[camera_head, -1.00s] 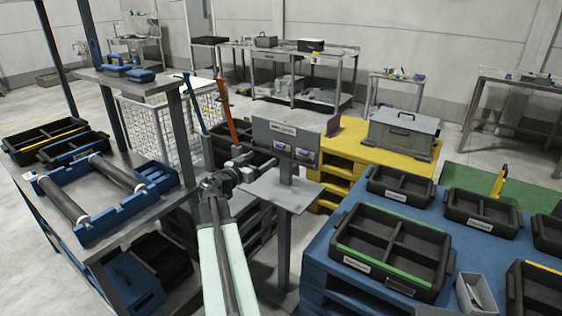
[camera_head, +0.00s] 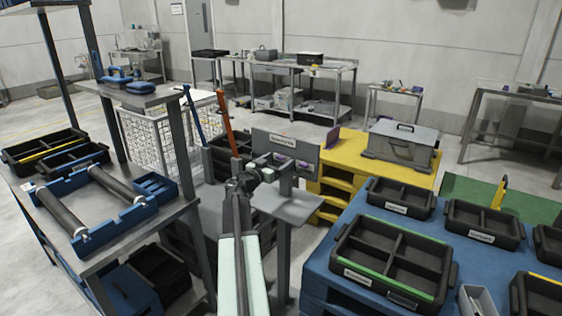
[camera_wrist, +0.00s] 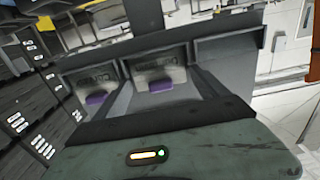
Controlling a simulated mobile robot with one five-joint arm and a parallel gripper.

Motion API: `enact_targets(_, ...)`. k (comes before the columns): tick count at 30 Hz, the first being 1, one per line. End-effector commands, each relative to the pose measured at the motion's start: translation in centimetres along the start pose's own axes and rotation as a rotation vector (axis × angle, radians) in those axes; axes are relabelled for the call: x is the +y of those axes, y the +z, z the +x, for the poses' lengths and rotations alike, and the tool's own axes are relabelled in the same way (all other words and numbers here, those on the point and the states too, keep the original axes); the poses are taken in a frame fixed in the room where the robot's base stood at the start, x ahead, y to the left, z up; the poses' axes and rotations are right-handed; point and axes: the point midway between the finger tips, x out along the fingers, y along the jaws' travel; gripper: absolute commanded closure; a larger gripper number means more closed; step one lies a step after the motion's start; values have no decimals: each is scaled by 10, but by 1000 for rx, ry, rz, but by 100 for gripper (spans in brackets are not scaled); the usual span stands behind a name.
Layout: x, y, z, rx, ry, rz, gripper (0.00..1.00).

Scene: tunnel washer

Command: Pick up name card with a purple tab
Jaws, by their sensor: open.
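The grey stand (camera_head: 312,157) has an upright board with name cards on its front. In the wrist view, two pale cards with purple tabs sit side by side in slots: a left card (camera_wrist: 95,80) and a right card (camera_wrist: 160,77). Their print is too blurred to read. My gripper (camera_head: 272,166) is open in front of the board and partly hides the cards in the head view. In the wrist view its dark housing fills the bottom, facing the right card more than the left. No card is visibly held.
A grey shelf plate (camera_head: 288,206) juts out below the board. A blue table (camera_head: 318,262) with black bins is at the right, and a yellow platform (camera_head: 350,150) stands behind. A metal bench (camera_head: 150,235) with rollers is at the left.

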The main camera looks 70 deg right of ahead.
Motion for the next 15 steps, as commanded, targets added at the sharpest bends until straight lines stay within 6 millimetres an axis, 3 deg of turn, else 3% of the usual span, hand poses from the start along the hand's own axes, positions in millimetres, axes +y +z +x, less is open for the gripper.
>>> enact_targets(3, 0, 0, -1, 0, 0, 0, 16)
enact_targets(9, 0, 0, -1, 0, 0, 0, 66)
enact_targets(15, 0, 0, -2, 0, -1, 0, 66)
